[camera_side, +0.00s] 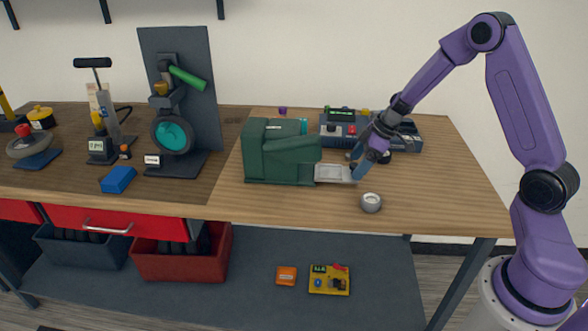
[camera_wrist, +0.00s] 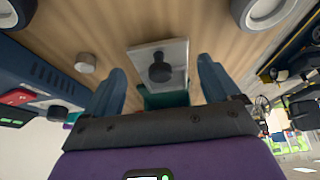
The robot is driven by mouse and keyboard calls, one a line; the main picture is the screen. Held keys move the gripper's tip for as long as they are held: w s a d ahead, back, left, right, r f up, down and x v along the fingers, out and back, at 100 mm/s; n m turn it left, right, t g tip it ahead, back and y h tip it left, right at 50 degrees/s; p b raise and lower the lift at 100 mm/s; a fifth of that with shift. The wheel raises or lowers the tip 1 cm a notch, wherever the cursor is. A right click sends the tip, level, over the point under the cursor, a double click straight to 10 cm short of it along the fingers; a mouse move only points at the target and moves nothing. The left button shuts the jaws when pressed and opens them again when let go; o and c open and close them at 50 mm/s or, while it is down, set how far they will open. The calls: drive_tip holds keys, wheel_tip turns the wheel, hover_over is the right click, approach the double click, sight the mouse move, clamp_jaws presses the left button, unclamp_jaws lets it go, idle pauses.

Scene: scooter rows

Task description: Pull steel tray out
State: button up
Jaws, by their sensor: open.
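The steel tray (camera_side: 334,173) is a flat pale plate that sticks out of the right side of a dark green housing (camera_side: 275,152) on the bench. In the wrist view the tray (camera_wrist: 140,57) carries a dark round knob (camera_wrist: 159,70), with part of the green housing (camera_wrist: 152,99) below it. My gripper (camera_side: 360,168) is at the tray's outer end. In the wrist view my gripper (camera_wrist: 161,66) is open, with one blue finger on each side of the knob and gaps between. The tray's inner part is hidden in the housing.
A blue-grey device (camera_side: 345,130) with a red button stands behind the tray. Left of the housing are a tall dark stand (camera_side: 187,90) and a blue block (camera_side: 118,180).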

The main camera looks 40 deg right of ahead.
drive_tip(key=shift+r, duration=3)
drive_tip(key=s+a+r+n+g, duration=0.1)
drive_tip(key=s+a+r+g, duration=0.1)
drive_tip(key=s+a, duration=0.55)
drive_tip(key=s+a+r+n+g, duration=0.1)
drive_tip(key=s+a+r, duration=0.2)
drive_tip(key=s+a, duration=0.5)
drive_tip(key=s+r+n+h, duration=0.1)
drive_tip(key=s+h, duration=0.2)
drive_tip(key=s, duration=1.3)
drive_tip(key=shift+s+a+r+n, duration=0.2)
drive_tip(key=shift+s+a+n, duration=0.1)
drive_tip(key=shift+s, duration=0.1)
